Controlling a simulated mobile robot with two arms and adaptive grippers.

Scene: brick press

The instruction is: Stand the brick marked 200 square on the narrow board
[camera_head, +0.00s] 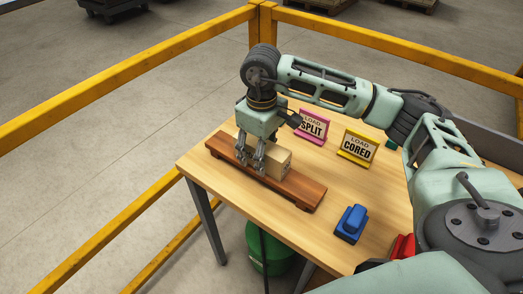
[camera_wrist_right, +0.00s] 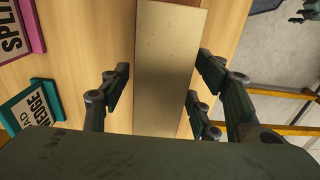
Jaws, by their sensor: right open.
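A tan brick (camera_head: 280,161) is on the narrow brown board (camera_head: 300,191), which lies along the table's left part. No number on the brick can be read. My right gripper (camera_head: 251,162) reaches down over the brick's left end. In the right wrist view the brick's long plain face (camera_wrist_right: 168,65) fills the middle. The right gripper's fingers (camera_wrist_right: 157,92) are open on both sides of it, with gaps. The fingers hide part of the brick in the head view. A jointed part in the wrist view's top right corner may be my left gripper (camera_wrist_right: 309,14), too cut off to read.
A pink SPLIT sign (camera_head: 313,126) and a yellow CORED sign (camera_head: 357,148) stand behind the board. A teal sign (camera_wrist_right: 32,111) shows in the wrist view. A blue object (camera_head: 351,224) sits at front right. Yellow rails (camera_head: 120,87) surround the table (camera_head: 240,197).

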